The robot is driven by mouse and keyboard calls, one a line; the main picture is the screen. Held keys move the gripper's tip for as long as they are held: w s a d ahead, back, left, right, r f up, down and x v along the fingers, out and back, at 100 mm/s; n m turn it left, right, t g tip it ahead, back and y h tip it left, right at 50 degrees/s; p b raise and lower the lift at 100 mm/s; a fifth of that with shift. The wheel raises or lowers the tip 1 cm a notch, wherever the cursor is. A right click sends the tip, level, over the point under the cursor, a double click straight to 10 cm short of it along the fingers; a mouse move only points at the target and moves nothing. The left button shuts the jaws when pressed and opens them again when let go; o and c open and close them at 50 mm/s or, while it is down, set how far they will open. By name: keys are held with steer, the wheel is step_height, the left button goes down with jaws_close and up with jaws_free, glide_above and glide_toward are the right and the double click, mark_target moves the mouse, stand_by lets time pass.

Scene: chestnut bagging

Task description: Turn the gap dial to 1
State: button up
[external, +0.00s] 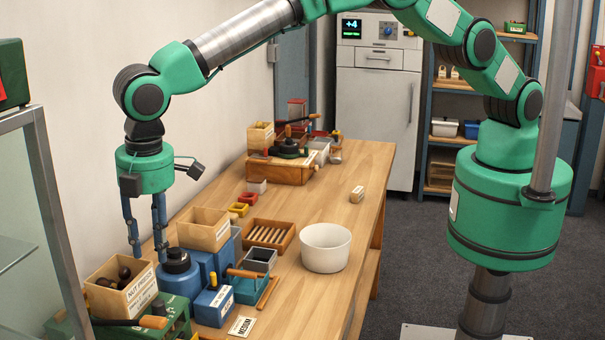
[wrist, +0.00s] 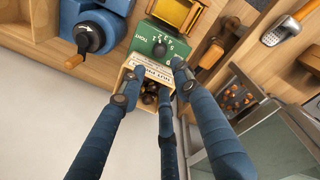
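A green machine (wrist: 160,42) has a small black dial (wrist: 159,50) with white numerals around it in the wrist view; the setting is too small to read. The machine also shows at the lower left of the external view (external: 176,329), where I cannot make out its dial. My gripper (external: 148,256) points down behind the wooden nut box. Its blue fingers are spread, with nothing between them that I can see held. In the wrist view, my gripper (wrist: 154,84) frames the nut box, just below the green dial face. I cannot tell whether a finger touches the box.
The wooden nut box (external: 105,296) holds dark chestnuts. A blue machine (external: 182,279) with a black round top stands beside it, and an orange-handled crank is close by. A glass cabinet (external: 40,200) flanks the left.

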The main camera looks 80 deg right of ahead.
mark_target(158, 302)
steer(key=shift+f, duration=0.15)
steer(key=f, duration=0.9)
steer(key=w+f+p, duration=0.1)
steer(key=f, duration=0.3)
steer(key=shift+w+d+f, duration=0.1)
steer(key=shift+d+f, duration=0.1)
jaws_close()
